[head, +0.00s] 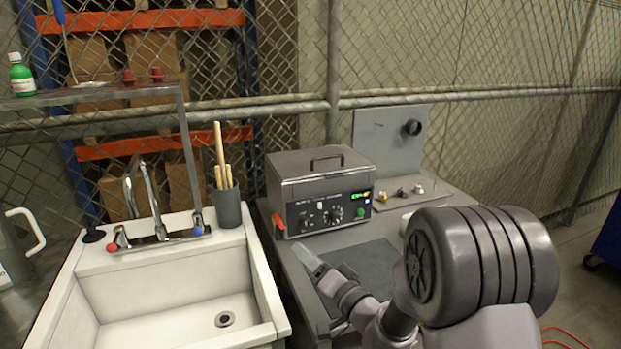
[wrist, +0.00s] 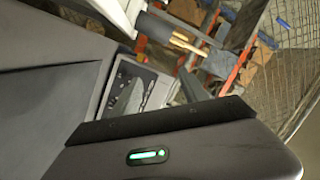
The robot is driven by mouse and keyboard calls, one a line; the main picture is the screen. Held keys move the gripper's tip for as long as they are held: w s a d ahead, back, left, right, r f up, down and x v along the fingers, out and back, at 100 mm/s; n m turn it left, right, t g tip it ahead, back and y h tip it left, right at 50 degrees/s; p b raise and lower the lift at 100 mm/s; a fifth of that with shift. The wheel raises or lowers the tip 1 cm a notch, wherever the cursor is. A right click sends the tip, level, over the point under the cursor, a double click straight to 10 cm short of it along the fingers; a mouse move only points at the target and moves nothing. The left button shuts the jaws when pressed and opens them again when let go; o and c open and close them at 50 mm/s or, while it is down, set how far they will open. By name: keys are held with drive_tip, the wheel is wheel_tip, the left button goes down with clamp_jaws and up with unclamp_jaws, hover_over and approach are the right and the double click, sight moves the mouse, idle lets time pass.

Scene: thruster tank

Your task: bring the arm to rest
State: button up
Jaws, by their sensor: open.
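My gripper (head: 318,268) is at the end of my arm in the head view, above the grey bench right of the sink. It is open, and I see nothing held in it. It hangs in front of a grey lidded tank unit (head: 320,180) with a black control panel and knobs. A dark flat mat (head: 375,268) lies on the bench behind and right of the gripper. In the wrist view the picture is steeply tilted, and a dark housing with a green light fills the lower part. The tank unit's panel (wrist: 130,90) shows beyond it.
A white sink (head: 165,305) with a tap stands left of the bench. A dark cup (head: 228,207) with wooden sticks stands behind it. A grey upright panel (head: 388,142) and small fittings (head: 400,192) are at the back right. A chain-link fence closes the rear.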

drive_tip(key=s+a+r+n+g+y, duration=0.2)
drive_tip(key=s+a+r+g, duration=0.2)
drive_tip(key=s, duration=0.3)
drive_tip(key=s+a+r+n+g+y, duration=0.25)
drive_tip(key=s+a+r+g, duration=0.2)
drive_tip(key=s, duration=0.25)
drive_tip(key=s+g+h, duration=0.2)
drive_tip(key=s+g, duration=0.1)
drive_tip(key=s, duration=0.7)
drive_tip(key=s+d+f+m+t+h, duration=0.1)
drive_tip(key=s+d+m+h, duration=0.1)
drive_tip(key=s+d+h, duration=0.3)
drive_tip(key=s+d+f+m+t+h, duration=0.1)
drive_tip(key=s+d+h, duration=0.4)
drive_tip(key=d, duration=0.7)
drive_tip(key=shift+f+m, duration=0.55)
drive_tip(key=shift+m, duration=0.4)
